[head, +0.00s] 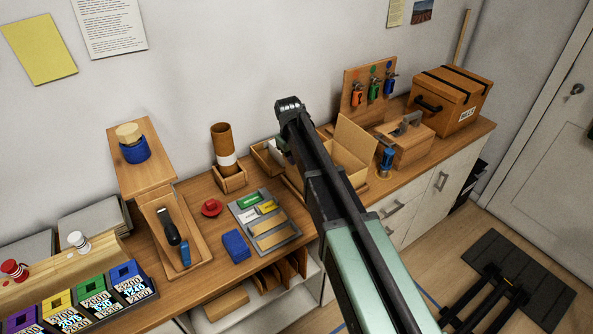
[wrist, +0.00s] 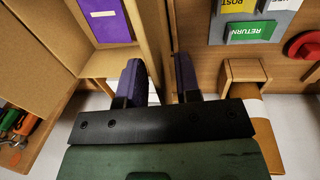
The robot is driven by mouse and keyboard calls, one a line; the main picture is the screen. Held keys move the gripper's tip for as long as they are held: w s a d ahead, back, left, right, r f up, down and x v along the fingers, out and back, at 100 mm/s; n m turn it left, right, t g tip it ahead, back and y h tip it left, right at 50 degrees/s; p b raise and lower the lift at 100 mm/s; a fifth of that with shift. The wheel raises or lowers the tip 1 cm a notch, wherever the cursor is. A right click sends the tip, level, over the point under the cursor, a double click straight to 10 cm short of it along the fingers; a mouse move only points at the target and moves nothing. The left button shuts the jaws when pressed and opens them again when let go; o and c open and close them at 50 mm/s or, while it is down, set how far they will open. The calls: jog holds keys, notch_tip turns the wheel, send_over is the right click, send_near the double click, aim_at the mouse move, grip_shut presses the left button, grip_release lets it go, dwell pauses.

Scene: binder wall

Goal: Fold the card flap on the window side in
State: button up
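The card box (head: 348,168) stands open on the counter, partly hidden behind my arm. One flap (head: 356,140) stands up at its right. No window is in view. My gripper (head: 288,103) is above the back left of the box. In the wrist view, the box (wrist: 45,55) fills the left, with a purple panel (wrist: 106,20) inside. The dark purple fingers of my gripper (wrist: 160,80) are apart. A narrow card edge (wrist: 151,35) shows between them; I cannot tell whether they touch it.
A card tube (head: 224,145) stands in a wooden holder left of the box. A grey tray (head: 272,236) with labelled cards is in front. A wooden block (head: 405,145), a blue-topped stamp (head: 386,160) and a strapped case (head: 452,98) stand to the right.

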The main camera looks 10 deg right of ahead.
jog(key=shift+f, duration=0.55)
jog(key=shift+d+r, duration=0.1)
jog(key=shift+r, duration=0.05)
jog(key=shift+c, duration=0.3)
grip_shut()
